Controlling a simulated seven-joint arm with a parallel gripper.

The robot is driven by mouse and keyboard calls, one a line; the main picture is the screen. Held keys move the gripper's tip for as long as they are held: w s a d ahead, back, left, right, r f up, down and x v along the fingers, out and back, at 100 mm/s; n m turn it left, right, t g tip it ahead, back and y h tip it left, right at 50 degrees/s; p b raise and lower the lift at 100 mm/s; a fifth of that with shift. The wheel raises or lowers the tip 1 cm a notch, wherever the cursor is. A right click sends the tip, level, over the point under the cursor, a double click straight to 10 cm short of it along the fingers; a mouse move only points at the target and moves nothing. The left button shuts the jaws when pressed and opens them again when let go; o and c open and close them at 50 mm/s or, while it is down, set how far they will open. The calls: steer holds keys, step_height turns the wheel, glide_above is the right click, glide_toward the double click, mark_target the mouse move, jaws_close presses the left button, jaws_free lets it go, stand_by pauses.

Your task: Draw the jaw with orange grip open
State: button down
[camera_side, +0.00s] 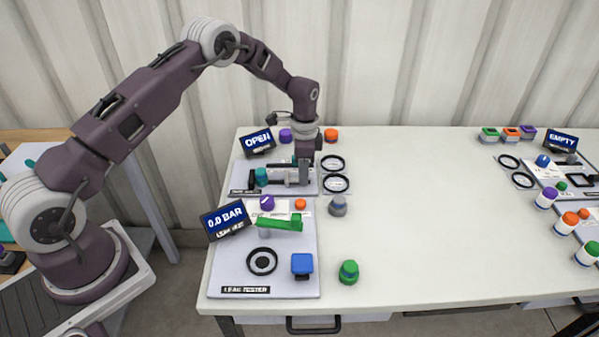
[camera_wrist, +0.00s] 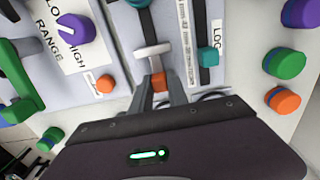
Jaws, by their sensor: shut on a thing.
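The jaw with the orange grip is on the fixture plate (camera_side: 240,180) at the back left of the table. In the wrist view its pale T-shaped metal part (camera_wrist: 152,50) lies just ahead of the orange grip (camera_wrist: 159,83). My gripper (camera_wrist: 161,88) is shut on that orange grip, with a finger on each side. In the side view my gripper (camera_side: 304,173) points down over the right part of the fixture and hides the grip. A teal cylinder (camera_side: 261,177) stands at the fixture's left. A dark display (camera_side: 257,141) behind it reads OPEN.
In front is the leak tester panel (camera_side: 225,270), with a green handle (camera_side: 278,223), blue block (camera_side: 302,264) and display (camera_side: 225,220) reading 0.0 BAR. The table's middle is clear.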

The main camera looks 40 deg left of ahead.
steer(key=c, duration=1.3)
jaws_free()
steer(key=shift+w+d, duration=0.15)
steer(key=shift+w, duration=0.05)
step_height(320, 180, up, 7)
steer(key=shift+r, duration=0.1)
steer(key=s+d+r+n+t, duration=0.1)
steer(key=s+d+r+n, duration=0.1)
steer(key=s+r, duration=0.7)
steer(key=s+d+r+n+t, duration=0.2)
steer(key=s+r, duration=0.3)
steer(key=r, duration=0.9)
steer(key=s+n+t, duration=0.1)
steer(key=s, duration=0.6)
steer(key=s+d+n, duration=0.1)
steer(key=s+n, duration=0.1)
steer(key=s, duration=0.6)
steer(key=s+d+n+t, duration=0.1)
steer(key=s+n, duration=0.1)
steer(key=s, duration=0.5)
steer(key=shift+s+d+r+t, duration=0.1)
steer(key=shift+s+r+t, duration=0.2)
steer(key=shift+r, duration=0.05)
